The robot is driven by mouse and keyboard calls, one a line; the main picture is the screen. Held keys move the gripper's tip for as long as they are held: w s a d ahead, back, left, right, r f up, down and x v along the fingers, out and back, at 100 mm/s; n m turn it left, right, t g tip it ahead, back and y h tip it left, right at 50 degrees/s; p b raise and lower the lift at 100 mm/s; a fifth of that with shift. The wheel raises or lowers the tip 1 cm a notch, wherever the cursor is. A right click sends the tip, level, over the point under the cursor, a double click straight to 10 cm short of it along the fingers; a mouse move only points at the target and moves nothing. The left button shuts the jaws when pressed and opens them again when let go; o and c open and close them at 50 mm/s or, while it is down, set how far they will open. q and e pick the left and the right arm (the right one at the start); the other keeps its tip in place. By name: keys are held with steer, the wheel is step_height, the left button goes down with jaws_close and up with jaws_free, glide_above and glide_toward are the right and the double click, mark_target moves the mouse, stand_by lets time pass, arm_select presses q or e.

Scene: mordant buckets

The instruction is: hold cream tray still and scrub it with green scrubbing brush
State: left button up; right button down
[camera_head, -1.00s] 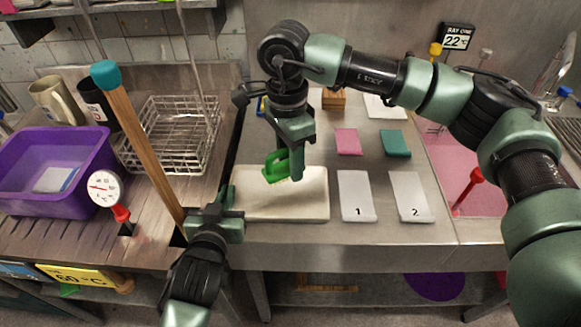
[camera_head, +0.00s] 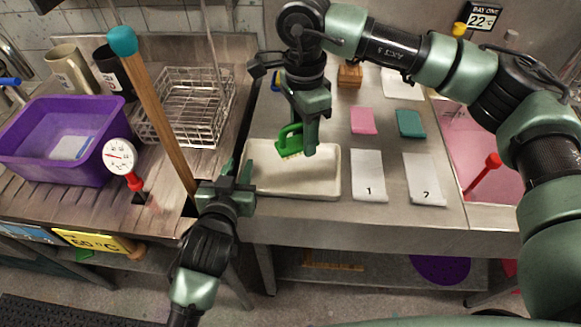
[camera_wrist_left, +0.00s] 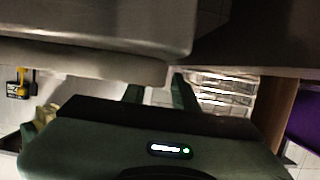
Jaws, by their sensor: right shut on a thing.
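The cream tray (camera_head: 265,190) lies on the steel counter near its front edge, in the middle of the head view. My right gripper (camera_head: 311,145) is shut on the green scrubbing brush (camera_head: 290,140), bristles down, over the back middle of the tray. I cannot tell whether the bristles touch the tray. My left gripper (camera_head: 236,178) is at the tray's left end. In the left wrist view its fingers (camera_wrist_left: 158,95) stand apart with a gap between them, close to a pale edge that looks like the tray's (camera_wrist_left: 90,65). Contact there is unclear.
A wooden pole with a teal top (camera_head: 155,100) rises just left of my left gripper. A wire basket (camera_head: 185,108) and a purple tub (camera_head: 60,145) stand left. Cards 1 (camera_head: 368,178) and 2 (camera_head: 424,180) and pink (camera_head: 363,121) and teal (camera_head: 410,123) pads lie right.

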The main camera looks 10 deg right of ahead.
arm_select(q)
steer(key=v, duration=1.1)
steer(key=shift+s, duration=0.4)
steer(key=shift+a+r, duration=0.1)
